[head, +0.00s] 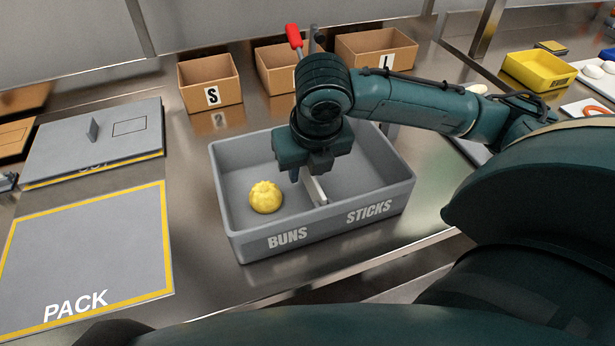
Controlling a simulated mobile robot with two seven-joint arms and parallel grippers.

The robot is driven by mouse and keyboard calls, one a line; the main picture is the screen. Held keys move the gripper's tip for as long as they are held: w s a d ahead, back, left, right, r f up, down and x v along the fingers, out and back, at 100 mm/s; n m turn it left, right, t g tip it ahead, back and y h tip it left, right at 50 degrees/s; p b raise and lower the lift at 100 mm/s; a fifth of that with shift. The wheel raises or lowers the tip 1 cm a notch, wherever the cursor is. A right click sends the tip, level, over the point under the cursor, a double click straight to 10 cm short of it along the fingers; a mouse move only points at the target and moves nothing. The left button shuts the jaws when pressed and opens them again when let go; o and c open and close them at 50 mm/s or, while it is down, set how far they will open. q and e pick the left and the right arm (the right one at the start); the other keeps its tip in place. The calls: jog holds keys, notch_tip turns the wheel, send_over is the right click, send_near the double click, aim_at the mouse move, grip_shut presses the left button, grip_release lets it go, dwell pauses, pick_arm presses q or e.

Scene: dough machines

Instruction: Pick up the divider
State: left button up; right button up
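The divider (317,191) is a thin, light grey upright strip. It stands inside the grey tray (345,229), between the side marked BUNS and the side marked STICKS. My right gripper (305,172) points down into the tray, right over the divider's far part, which it hides. One dark finger shows just left of the divider. The other finger is hard to make out, so I cannot tell whether the fingers touch the divider. A yellow bumpy bun (265,197) lies in the BUNS side. My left gripper is not in view.
Brown boxes, one marked S (211,85), stand behind the tray. A grey board (95,145) with a small upright plate and a PACK mat (95,250) lie at the left. A yellow bin (537,72) is at the far right. Bare steel surrounds the tray's left side.

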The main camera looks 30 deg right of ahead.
jog(key=shift+w+f, duration=0.15)
jog(key=shift+f, duration=0.45)
jog(key=shift+c, duration=0.5)
grip_shut()
jog(key=shift+r, duration=0.1)
